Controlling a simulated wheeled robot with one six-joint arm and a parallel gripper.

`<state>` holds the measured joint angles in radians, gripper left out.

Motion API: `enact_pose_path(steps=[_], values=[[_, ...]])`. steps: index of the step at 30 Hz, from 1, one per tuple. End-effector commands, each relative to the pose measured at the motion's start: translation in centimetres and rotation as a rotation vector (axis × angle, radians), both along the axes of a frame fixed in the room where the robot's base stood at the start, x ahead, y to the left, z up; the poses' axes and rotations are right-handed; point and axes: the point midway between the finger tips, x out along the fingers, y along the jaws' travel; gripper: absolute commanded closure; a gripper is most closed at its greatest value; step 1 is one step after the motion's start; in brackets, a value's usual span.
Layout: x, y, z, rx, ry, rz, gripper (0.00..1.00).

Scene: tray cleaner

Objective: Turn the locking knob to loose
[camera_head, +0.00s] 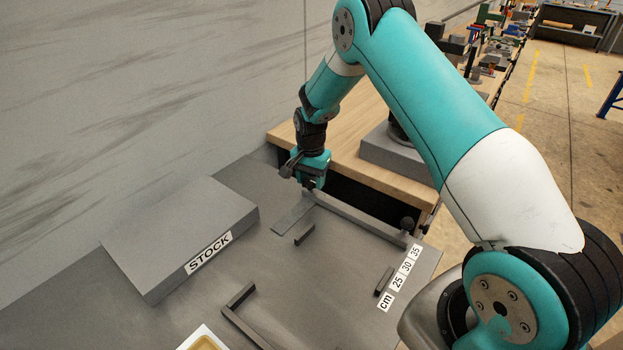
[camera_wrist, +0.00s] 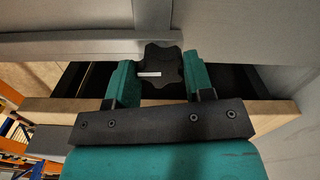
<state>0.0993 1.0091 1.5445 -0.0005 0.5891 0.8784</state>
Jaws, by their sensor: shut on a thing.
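The locking knob (camera_wrist: 163,62) is a black, lobed knob with a short white mark that lies roughly level in the wrist view. My gripper (camera_wrist: 160,80) has its two teal fingers on either side of the knob and is shut on it. In the head view my gripper (camera_head: 311,178) is at the far left end of a grey rail (camera_head: 360,218). There the knob is hidden by the gripper. A grey flat strip (camera_head: 293,213) lies on the grey table beside that end.
A grey block marked STOCK (camera_head: 180,235) is at left. Small dark bars (camera_head: 304,235) and a cm scale (camera_head: 400,278) lie on the table. A wooden bench (camera_head: 350,145) is behind.

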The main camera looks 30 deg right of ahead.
Motion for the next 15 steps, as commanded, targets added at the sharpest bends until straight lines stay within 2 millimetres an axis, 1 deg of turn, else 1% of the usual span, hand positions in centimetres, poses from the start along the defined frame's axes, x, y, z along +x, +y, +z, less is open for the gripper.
enact_pose_path(steps=[8,15], values=[[0.15,0.01,-0.09,-0.002,-0.004,0.178,0.76],[0.17,0.02,-0.1,-0.002,-0.004,0.404,0.76]])
